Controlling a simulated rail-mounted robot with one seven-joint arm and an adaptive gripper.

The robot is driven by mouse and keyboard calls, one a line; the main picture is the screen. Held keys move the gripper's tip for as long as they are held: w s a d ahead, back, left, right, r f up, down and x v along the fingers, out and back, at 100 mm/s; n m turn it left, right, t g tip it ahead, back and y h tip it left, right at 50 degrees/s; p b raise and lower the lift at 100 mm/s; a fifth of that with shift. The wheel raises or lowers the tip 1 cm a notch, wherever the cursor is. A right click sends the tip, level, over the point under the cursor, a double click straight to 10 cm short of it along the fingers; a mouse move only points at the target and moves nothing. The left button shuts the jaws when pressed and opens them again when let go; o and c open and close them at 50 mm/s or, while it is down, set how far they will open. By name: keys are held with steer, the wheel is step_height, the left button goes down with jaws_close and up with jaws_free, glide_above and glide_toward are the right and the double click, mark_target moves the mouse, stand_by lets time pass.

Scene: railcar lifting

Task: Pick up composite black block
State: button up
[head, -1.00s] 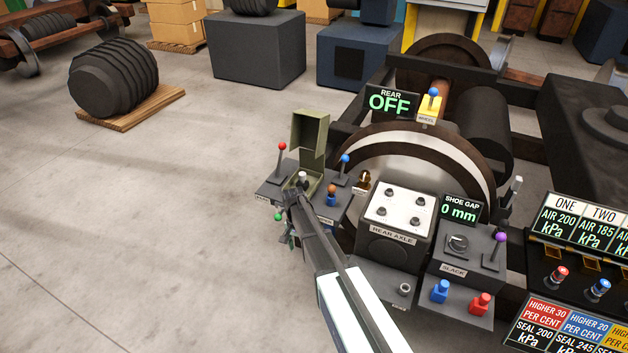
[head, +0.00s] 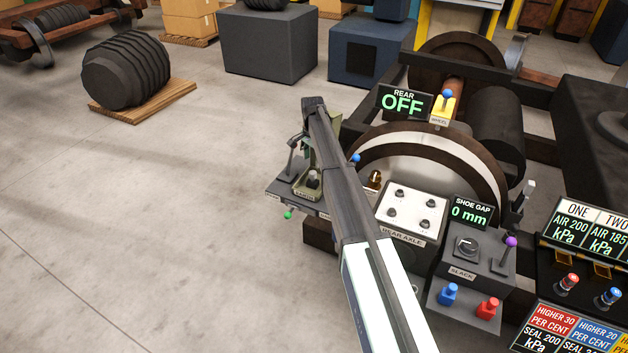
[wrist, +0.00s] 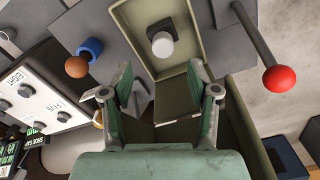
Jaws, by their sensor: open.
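My gripper (wrist: 166,92) is open, its green-grey fingers apart in the wrist view. Between and beyond the fingers is a dark flat-faced piece (wrist: 178,98); I cannot tell whether it is the composite black block or part of the olive box. Nothing is visibly clamped. The olive box (wrist: 118,18) lies ahead of the fingers, with a pale round knob (wrist: 162,45) in it. In the head view the box (head: 306,190) is partly hidden by my arm, which reaches over it. I cannot single out the composite black block in the head view.
A red-ball lever (wrist: 280,79) stands to the right of my fingers, and an orange-brown ball (wrist: 77,67) and blue ring (wrist: 90,48) to the left. The rear axle panel (head: 410,210) and slack box (head: 468,250) lie to the right. Floor (head: 130,230) is clear at left.

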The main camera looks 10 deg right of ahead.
mark_target(312, 173)
steer(key=shift+w+a+f+p, duration=0.1)
steer(key=shift+f+p, duration=0.8)
steer(key=shift+f, duration=1.35)
steer(key=shift+w+a+f+p, duration=0.1)
steer(key=shift+f+p, duration=0.75)
steer(key=shift+f, duration=1.35)
steer(key=shift+d, duration=0.1)
jaws_close()
